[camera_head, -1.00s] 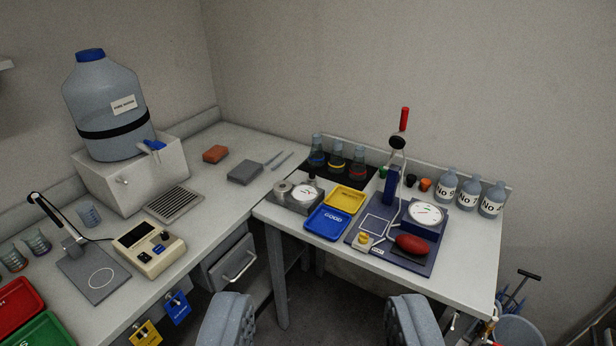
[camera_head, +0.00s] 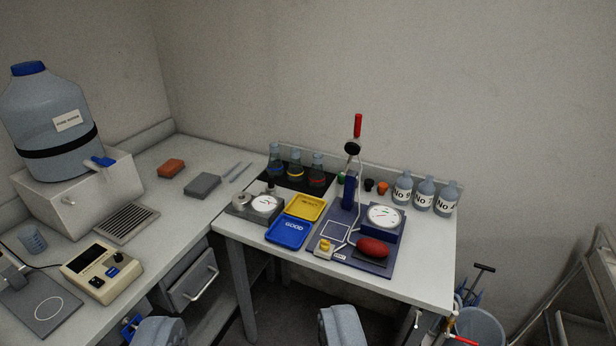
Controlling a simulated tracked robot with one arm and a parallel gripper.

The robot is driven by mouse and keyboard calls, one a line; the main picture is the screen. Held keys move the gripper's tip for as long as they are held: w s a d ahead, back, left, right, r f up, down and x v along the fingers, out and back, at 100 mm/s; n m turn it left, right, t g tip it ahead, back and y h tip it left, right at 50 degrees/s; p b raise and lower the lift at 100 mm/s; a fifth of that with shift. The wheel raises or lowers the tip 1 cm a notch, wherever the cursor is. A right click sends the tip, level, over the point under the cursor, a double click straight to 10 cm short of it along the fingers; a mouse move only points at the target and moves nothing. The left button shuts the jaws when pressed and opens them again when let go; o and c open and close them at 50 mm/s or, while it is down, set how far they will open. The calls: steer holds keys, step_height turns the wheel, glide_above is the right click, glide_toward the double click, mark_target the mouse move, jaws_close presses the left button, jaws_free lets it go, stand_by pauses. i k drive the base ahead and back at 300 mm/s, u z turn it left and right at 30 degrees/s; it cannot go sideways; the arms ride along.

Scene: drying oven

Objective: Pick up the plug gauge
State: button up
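My gripper (camera_head: 251,328) shows at the bottom edge as two grey fingers, wide apart with nothing between them. It is short of the right-hand table (camera_head: 330,284). I cannot tell for sure which item is the plug gauge. On that table a small grey base carries a round metal piece (camera_head: 240,201) and a white dial (camera_head: 265,204).
A yellow tray (camera_head: 306,208) and a blue tray (camera_head: 288,232) lie mid-table. Flasks (camera_head: 295,167) and numbered bottles (camera_head: 424,195) stand behind. The left bench holds a large water bottle (camera_head: 45,140) and a beige device (camera_head: 102,269). A bucket (camera_head: 480,326) stands right.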

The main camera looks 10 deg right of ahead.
mark_target(271, 187)
steer(key=u, duration=0.45)
steer(key=i, duration=1.35)
steer(key=z, duration=0.4)
steer(key=i, duration=1.05)
steer(key=z, duration=0.7)
